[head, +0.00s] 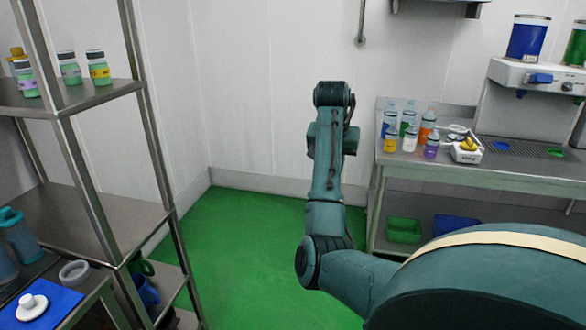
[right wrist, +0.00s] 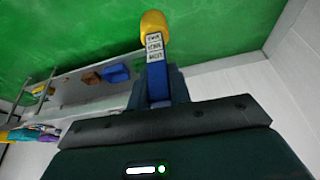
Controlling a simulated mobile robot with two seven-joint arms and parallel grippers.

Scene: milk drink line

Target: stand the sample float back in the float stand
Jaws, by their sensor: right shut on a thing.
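My right gripper (right wrist: 157,82) is shut on the sample float in the right wrist view. The float shows as a rounded yellow end (right wrist: 154,27) with a white, dark-lettered part below it. I cannot pick out the float stand with certainty. A white round piece with a knob (head: 30,302) sits on a blue mat (head: 62,300) at the lower left. My left gripper is out of view.
A steel shelf rack (head: 118,88) stands left, with lidded jars on top. A grey cup (head: 74,271) is near the blue mat. The steel counter (head: 400,165) at right holds several bottles and a white device (head: 466,153). A dispenser (head: 537,75) stands behind. Green floor lies between.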

